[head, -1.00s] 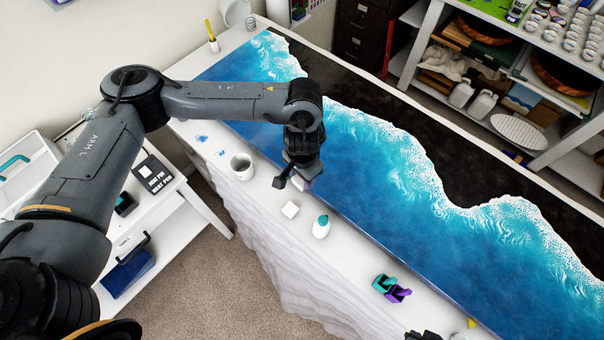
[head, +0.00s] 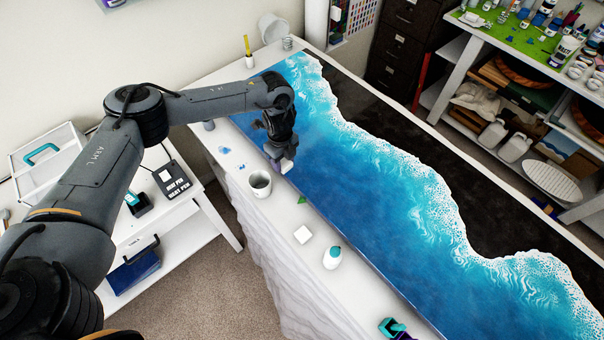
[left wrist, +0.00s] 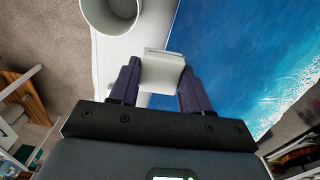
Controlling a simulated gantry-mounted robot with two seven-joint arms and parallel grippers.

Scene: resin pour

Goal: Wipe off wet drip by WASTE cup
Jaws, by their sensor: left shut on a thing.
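My left gripper (head: 281,158) is shut on a white block (left wrist: 162,70), which sits between its two dark fingertips (left wrist: 158,82) in the left wrist view. In the head view the block (head: 287,166) is by the near edge of the blue resin panel, just beyond the grey-white cup (head: 259,184). The cup also shows at the top of the left wrist view (left wrist: 112,14); no WASTE label is readable. Small blue spots (head: 224,150) lie on the white table left of the cup. I cannot tell if any is wet. My right gripper is out of view.
The blue and black resin panel (head: 375,185) fills most of the white table. A tipped white bucket (head: 272,29) is at the far end.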

